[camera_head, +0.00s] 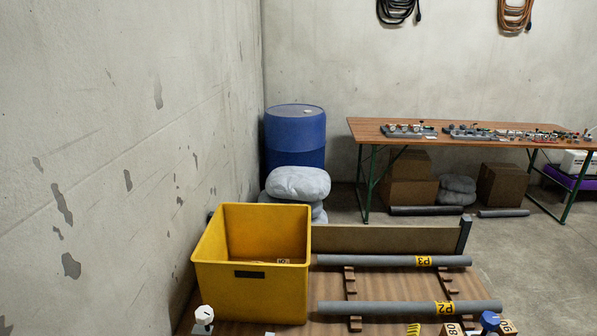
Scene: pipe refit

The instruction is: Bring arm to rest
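Neither my gripper nor any part of my arm shows in the head view, so its pose and opening are hidden. The head view looks over a wooden work surface (390,290) with two grey pipes on it. The far pipe (385,261) has a yellow label reading P3, upside down. The near pipe (390,308) has a yellow label reading P2, upside down. Both lie across wooden cradle strips (351,285).
A yellow crate (250,285) stands left of the pipes, a small labelled piece inside. A white-knobbed part (204,316) and a blue-knobbed part (489,319) sit at the front edge. Behind are a blue drum (295,135), grey sacks (298,183) and a table (455,133) with small parts.

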